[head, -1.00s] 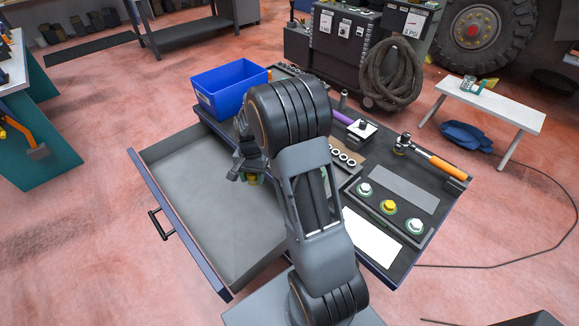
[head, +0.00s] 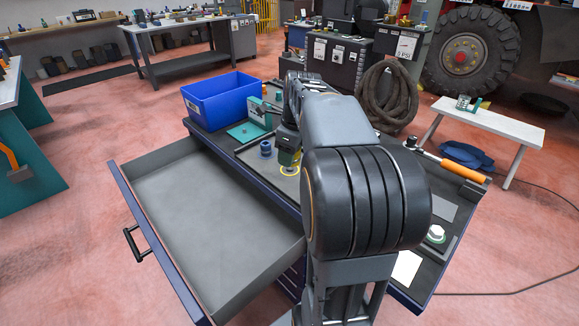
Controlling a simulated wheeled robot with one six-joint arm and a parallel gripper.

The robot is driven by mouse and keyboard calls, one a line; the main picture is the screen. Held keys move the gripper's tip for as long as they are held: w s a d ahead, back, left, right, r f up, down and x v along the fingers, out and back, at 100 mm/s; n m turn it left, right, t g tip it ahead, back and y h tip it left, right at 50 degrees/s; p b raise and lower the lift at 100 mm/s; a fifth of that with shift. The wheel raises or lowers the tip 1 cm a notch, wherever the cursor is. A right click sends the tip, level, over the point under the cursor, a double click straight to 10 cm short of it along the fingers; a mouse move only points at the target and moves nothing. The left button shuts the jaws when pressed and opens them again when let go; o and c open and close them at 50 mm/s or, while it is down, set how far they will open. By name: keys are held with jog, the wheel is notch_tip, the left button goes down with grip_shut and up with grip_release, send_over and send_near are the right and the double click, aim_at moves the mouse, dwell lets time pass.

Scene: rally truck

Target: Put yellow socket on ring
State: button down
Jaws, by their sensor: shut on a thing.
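My gripper (head: 288,146) is at the back left of the cart top, left of my arm, pointing down. It is shut on the yellow socket (head: 289,158), which looks olive-yellow and shows just under the fingers. A yellow ring (head: 290,171) lies on the dark cart top directly below the socket. The socket seems to be just over or at the ring; I cannot tell whether they touch. My arm hides the area to the right of the ring.
A blue socket (head: 266,149) stands left of the ring. A blue bin (head: 222,104), a teal mat (head: 247,132) and a green-and-white box (head: 258,111) are behind it. The empty open drawer (head: 205,225) is in front. An orange-handled tool (head: 452,164) lies at right.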

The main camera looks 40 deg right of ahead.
jog(key=w+d+f, duration=0.1)
jog(key=w+f, duration=0.1)
jog(key=w+d+f, duration=0.2)
jog(key=w, duration=0.1)
jog(key=w+d+f, duration=0.2)
jog(key=shift+w+f, duration=0.15)
jog(key=shift+f, duration=0.25)
jog(key=shift+w+d+f, duration=0.3)
jog(key=shift+w+f, duration=0.15)
jog(key=shift+f, duration=0.2)
jog(key=shift+w+d+f, duration=0.1)
jog(key=shift+w+f, duration=0.05)
jog(key=shift+f, duration=1.5)
jog(key=shift+f, duration=0.15)
jog(key=c, duration=0.5)
grip_release()
jog(key=shift+c, duration=0.2)
